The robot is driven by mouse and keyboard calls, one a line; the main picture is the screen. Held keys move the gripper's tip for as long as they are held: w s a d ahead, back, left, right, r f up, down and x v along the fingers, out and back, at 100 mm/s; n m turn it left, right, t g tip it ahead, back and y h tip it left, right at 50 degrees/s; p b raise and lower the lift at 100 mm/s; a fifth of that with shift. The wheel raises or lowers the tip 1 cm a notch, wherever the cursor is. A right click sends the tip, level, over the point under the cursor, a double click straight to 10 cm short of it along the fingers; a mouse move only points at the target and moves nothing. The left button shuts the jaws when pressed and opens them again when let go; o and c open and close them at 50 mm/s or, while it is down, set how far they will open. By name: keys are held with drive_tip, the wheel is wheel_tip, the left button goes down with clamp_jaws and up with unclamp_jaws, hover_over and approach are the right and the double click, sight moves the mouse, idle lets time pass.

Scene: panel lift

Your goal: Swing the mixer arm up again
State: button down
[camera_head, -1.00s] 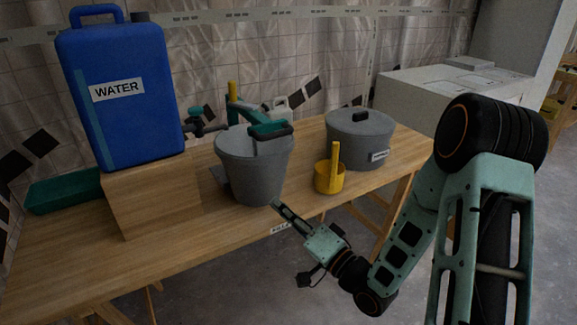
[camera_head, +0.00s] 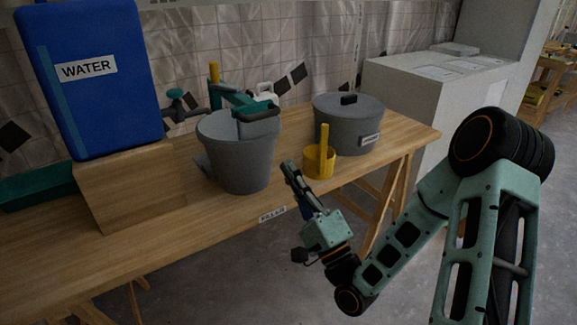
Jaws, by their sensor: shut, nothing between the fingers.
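The mixer arm (camera_head: 232,94) is teal with a dark end and a yellow upright piece at its back. It is lowered over the grey bucket (camera_head: 238,158), and its front end lies across the bucket's rim. My gripper (camera_head: 288,166) is shut and empty. It points up and left, in front of the table edge, to the right of the bucket and just left of the yellow cup. It appears apart from the mixer arm. The mixer's stand behind the bucket is mostly hidden.
A yellow cup (camera_head: 319,161) with a tall handle and a lidded grey pot (camera_head: 347,127) stand right of the bucket. A blue water canister (camera_head: 92,75) sits on a wooden box (camera_head: 130,190) at left. A teal tray (camera_head: 40,192) lies far left. White cabinets (camera_head: 420,95) stand behind.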

sight(262, 118)
drive_tip(key=x, duration=1.1)
drive_tip(key=shift+w+a+r, duration=0.15)
drive_tip(key=shift+r, duration=0.05)
